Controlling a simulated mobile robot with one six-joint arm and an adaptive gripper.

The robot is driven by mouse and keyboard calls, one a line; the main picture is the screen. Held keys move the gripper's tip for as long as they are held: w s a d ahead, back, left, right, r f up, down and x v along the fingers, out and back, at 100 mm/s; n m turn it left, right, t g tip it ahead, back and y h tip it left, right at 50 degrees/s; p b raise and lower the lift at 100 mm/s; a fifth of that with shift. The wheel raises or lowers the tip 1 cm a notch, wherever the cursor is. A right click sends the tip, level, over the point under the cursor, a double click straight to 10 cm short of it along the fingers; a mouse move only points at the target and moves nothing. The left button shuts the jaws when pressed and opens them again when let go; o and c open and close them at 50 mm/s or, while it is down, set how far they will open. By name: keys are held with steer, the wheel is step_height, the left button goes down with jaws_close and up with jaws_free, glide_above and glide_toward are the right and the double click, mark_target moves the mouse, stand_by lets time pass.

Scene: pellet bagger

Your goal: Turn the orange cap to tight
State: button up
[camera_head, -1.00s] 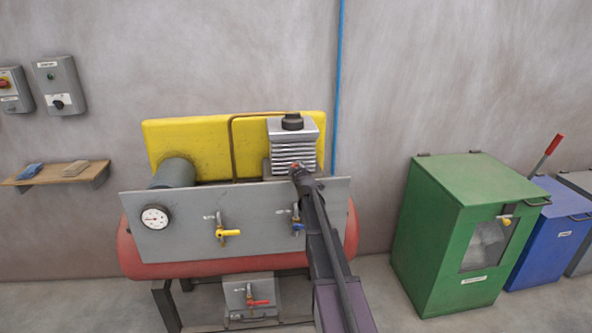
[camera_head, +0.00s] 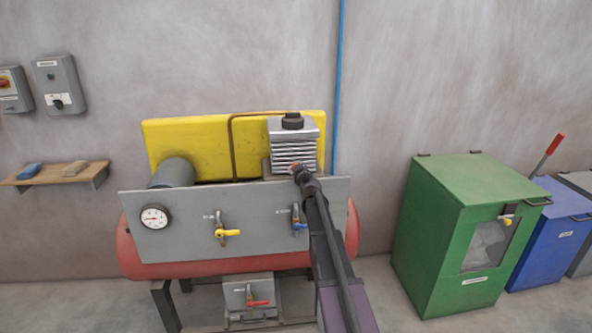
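A small orange patch, which looks like the orange cap (camera_head: 294,166), shows at the tip of my gripper, in front of the finned compressor head (camera_head: 293,152). My gripper (camera_head: 299,172) is dark and reaches up to it from the lower right. The gripper hides most of the cap. The fingers are too small to tell apart, so I cannot tell whether they grip the cap or only touch it. No mark of tightness can be read.
A grey panel (camera_head: 175,228) with a gauge (camera_head: 154,217), a yellow-handled valve (camera_head: 227,233) and a blue-handled valve (camera_head: 299,227) stands just below and left of my arm. A yellow guard (camera_head: 190,135) is behind. A green cabinet (camera_head: 440,215) stands right, with bare floor between.

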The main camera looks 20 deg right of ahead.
steer(key=shift+w, duration=0.1)
steer(key=o, duration=1.1)
steer(key=shift+o, duration=0.2)
